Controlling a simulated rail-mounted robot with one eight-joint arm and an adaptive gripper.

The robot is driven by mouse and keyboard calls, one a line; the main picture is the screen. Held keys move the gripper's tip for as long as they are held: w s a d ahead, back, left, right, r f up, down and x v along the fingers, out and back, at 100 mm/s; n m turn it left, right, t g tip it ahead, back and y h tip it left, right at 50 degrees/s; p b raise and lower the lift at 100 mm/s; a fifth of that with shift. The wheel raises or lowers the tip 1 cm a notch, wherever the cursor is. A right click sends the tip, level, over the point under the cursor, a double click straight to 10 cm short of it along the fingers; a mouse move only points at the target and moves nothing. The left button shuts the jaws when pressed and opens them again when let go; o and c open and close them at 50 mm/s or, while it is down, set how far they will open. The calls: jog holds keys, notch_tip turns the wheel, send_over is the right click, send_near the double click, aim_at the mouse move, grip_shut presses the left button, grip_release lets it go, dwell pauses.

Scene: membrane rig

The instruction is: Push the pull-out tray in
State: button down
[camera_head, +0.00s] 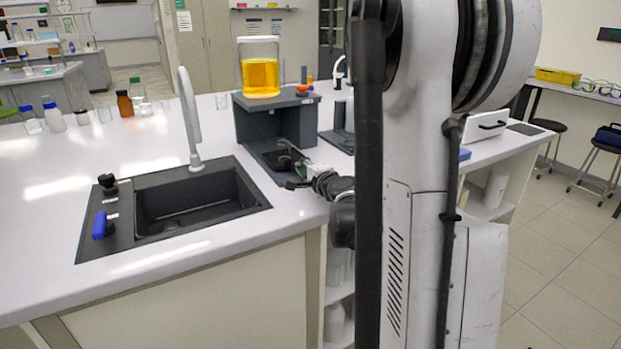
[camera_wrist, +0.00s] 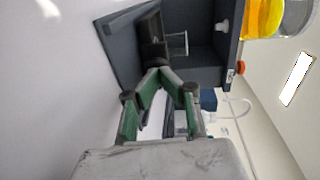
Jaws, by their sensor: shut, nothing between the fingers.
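The grey membrane rig (camera_head: 250,125) stands on the bench right of the sink, with a clear vessel of orange liquid (camera_head: 260,72) on top. The dark pull-out tray (camera_head: 284,157) is low in its open front, partly hidden by my gripper. In the wrist view the rig is turned sideways, and a dark block that looks like the tray (camera_wrist: 152,36) lies just beyond my fingertips, beside a small clear cup (camera_wrist: 176,43). My gripper (camera_wrist: 160,70) is shut and empty, close in front of the tray; I cannot tell whether it touches. In the head view my gripper (camera_head: 292,184) is small and partly hidden.
The black sink (camera_head: 190,205) with its grey tap (camera_head: 188,120) lies left of the rig. Several bottles, among them a brown one (camera_head: 125,104), stand at the back left. A second dark stand (camera_head: 338,138) is right of the rig.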

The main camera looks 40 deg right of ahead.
aim_at(287, 155)
jog(key=x, duration=0.3)
jog(key=r+x, duration=0.1)
jog(key=x, duration=0.6)
jog(key=shift+a+r+b, duration=0.1)
jog(key=shift+r+b, duration=0.15)
jog(key=shift+b, duration=0.1)
jog(key=shift+w, duration=0.1)
jog(key=p+v, duration=0.1)
jog(key=v, duration=1.3)
jog(key=shift+f, duration=0.1)
